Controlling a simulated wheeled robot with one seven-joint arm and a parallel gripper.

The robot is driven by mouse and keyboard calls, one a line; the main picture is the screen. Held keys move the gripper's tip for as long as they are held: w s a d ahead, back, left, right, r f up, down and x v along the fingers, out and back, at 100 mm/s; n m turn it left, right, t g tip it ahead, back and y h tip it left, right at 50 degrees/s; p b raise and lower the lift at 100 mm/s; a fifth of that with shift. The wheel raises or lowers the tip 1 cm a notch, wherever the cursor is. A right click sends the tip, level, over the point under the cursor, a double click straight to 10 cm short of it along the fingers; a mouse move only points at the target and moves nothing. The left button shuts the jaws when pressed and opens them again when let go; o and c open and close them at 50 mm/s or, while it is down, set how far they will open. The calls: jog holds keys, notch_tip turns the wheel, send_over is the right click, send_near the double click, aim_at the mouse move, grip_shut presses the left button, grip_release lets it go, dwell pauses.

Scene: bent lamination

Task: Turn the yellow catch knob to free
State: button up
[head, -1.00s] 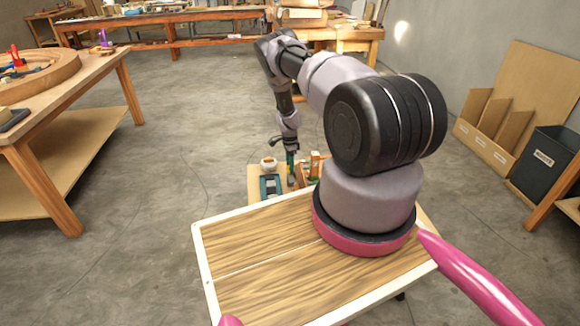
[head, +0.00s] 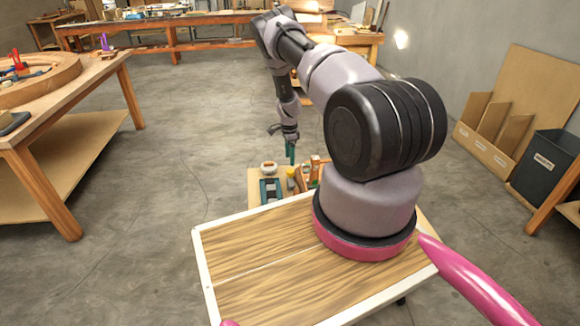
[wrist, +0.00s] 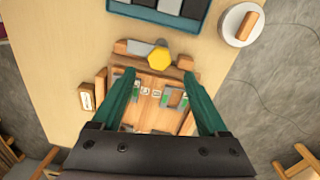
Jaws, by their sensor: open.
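The yellow catch knob (wrist: 159,60) is a six-sided knob at the far end of a wooden fixture (wrist: 150,87) in the wrist view. A grey metal piece shows beside it. My gripper (wrist: 160,76) is open, its two green fingers on either side of the fixture in the picture, with the knob between and just beyond the tips. Nothing is held. In the head view my gripper (head: 290,152) hangs above the small bench, and a small yellow spot that looks like the knob (head: 291,172) shows below it. The fixture's small labels are too small to read.
A teal tray (wrist: 202,26) with dark and grey slots lies beyond the knob. A white round dish (wrist: 230,37) holding a wooden piece stands at the upper right. A small labelled wood block (wrist: 86,97) lies left of the fixture. Bare bench top (wrist: 60,60) is free at left.

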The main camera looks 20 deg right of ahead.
jog(key=shift+r, duration=1.85)
jog(key=w+a+r+n+t+y, duration=0.1)
jog(key=a+r, duration=0.1)
jog(key=r, duration=0.8)
jog(key=w+a+r+n+t, duration=0.1)
jog(key=a+r, duration=0.1)
jog(key=r, duration=0.8)
jog(key=s+a+r+n+t+y, duration=0.1)
jog(key=s+a+r+n, duration=0.15)
jog(key=r, duration=0.85)
jog(key=s+a+r+n, duration=0.2)
jog(key=s+a+r, duration=0.15)
jog(key=r, duration=0.65)
jog(key=s+a+r+n+t, duration=0.1)
jog(key=s+a+r+n, duration=0.1)
jog(key=s+r, duration=0.55)
jog(key=s+a+r+n+t, duration=0.1)
jog(key=s+a+r+n, duration=0.15)
jog(key=s+r, duration=0.5)
jog(key=s+a+r+n+t, duration=0.1)
jog(key=s+n, duration=0.1)
jog(key=s, duration=0.7)
jog(key=s+a+r+n+t, duration=0.1)
jog(key=s+a+n, duration=0.1)
jog(key=s, duration=0.7)
jog(key=shift+a+t, duration=0.2)
jog(key=shift+t, duration=0.1)
jog(key=shift+s, duration=0.1)
